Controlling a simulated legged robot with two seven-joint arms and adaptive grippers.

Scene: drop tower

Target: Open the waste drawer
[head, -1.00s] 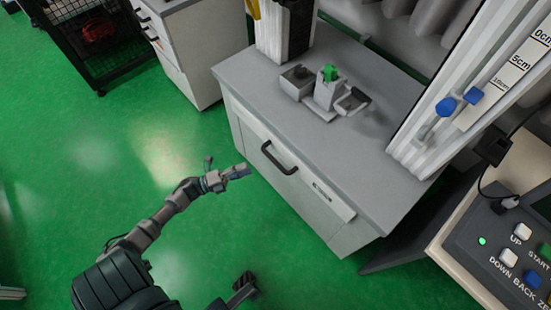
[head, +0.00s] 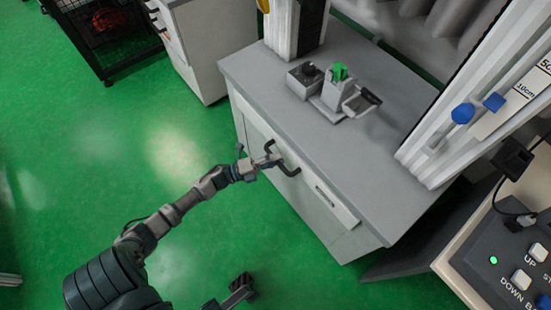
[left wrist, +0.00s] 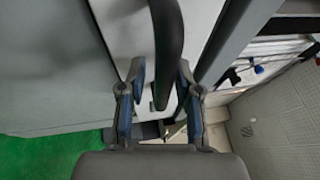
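The drawer front (head: 308,188) is the pale upper panel of the grey-topped cabinet, with a black bar handle (head: 291,171) and a small label. My left gripper (head: 268,160) is at the handle's left part. In the left wrist view the handle (left wrist: 168,35) runs down between the two spread fingers of my left gripper (left wrist: 161,75). The fingers stand apart with gaps beside the bar; contact is not clear. A dark part at the bottom of the head view may be my right gripper (head: 240,288); its fingers are unclear.
A small grey device with a green part (head: 339,72) stands on the cabinet top (head: 290,110). A control panel (head: 500,255) is at the lower right. Another cabinet (head: 203,55) and a black mesh cage (head: 105,35) stand behind. Green floor in front is free.

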